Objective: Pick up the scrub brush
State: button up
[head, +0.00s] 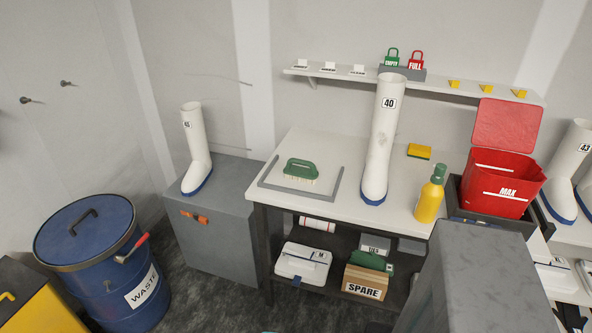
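The scrub brush (300,169) has a green handle and pale bristles. It lies on the white bench top (340,206), bristles down, at the left end, inside a grey three-sided frame (271,186) that is open toward the back. Nothing touches it from above. My gripper is not in view.
A white boot marked 40 (383,140) stands right of the brush. A yellow bottle (430,196), a sponge (419,151) and a red bin (500,185) are farther right. A shelf (420,84) runs behind. A grey box (222,220) stands left, beside a blue waste drum (95,265).

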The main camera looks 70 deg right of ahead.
aim_at(305, 174)
jog(key=z, duration=0.65)
jog(key=i, duration=0.85)
jog(key=z, duration=0.55)
